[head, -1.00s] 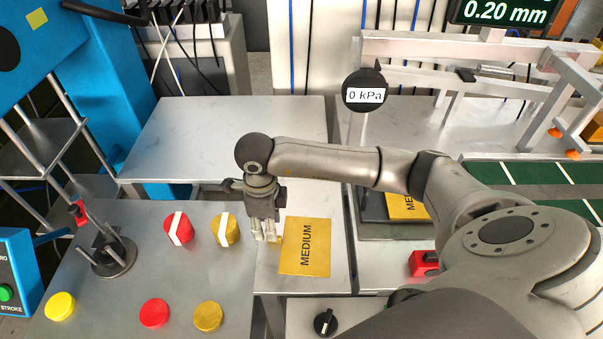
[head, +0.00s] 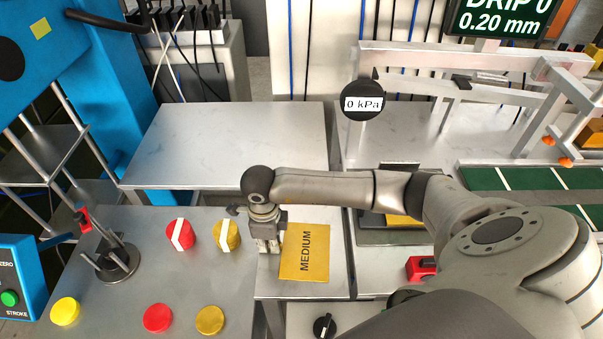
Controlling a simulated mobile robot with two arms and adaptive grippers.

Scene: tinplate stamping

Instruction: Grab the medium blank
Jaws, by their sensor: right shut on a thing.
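The medium blank is a flat gold sheet (head: 306,262) with the word MEDIUM on it, lying on a grey metal table in the head view. My right gripper (head: 268,247) points down at the left edge of this blank. Its fingers are closed together at that edge, shut on the blank. The grip itself is small and partly hidden by the fingers. My left gripper is not in view.
Red and yellow knobs (head: 181,235) stand on the left panel, near my gripper. A second gold sheet (head: 402,221) lies partly hidden behind my arm. A red block (head: 421,268) sits to the right. The back table (head: 230,140) is bare.

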